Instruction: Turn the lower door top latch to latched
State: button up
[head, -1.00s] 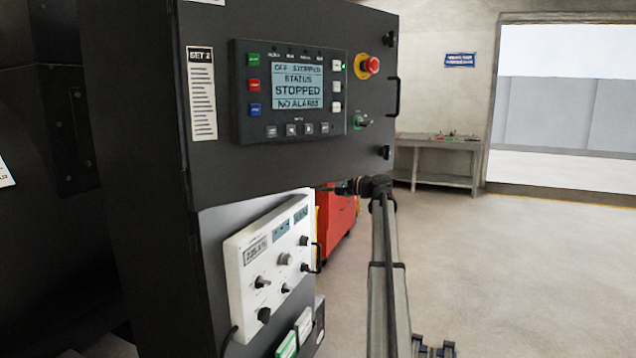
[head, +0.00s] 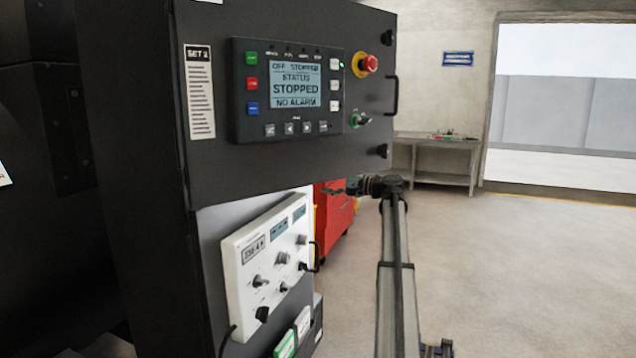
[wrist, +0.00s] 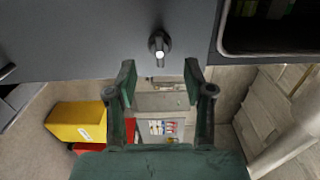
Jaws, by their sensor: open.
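In the wrist view a dark latch (wrist: 159,45) with a pale tip sits on a grey door panel (wrist: 75,35). It is ahead of my gripper (wrist: 159,78), roughly centred between the two fingers. The fingers are spread, with nothing between them, and I see no contact with the latch. I cannot tell its exact turn position. In the head view my gripper (head: 352,188) is small and partly hidden, just below the upper cabinet door (head: 290,160). The lower door's top latch cannot be made out in the head view.
The upper door carries a display (head: 296,83), a red stop button (head: 371,63) and a black handle (head: 391,97). Below is a white instrument panel (head: 268,265). A red cabinet (head: 336,212) stands behind my arm. A workbench (head: 436,160) is at the back. The floor at right is clear.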

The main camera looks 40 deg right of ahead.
jog(key=v, duration=0.8)
jog(key=shift+a, duration=0.1)
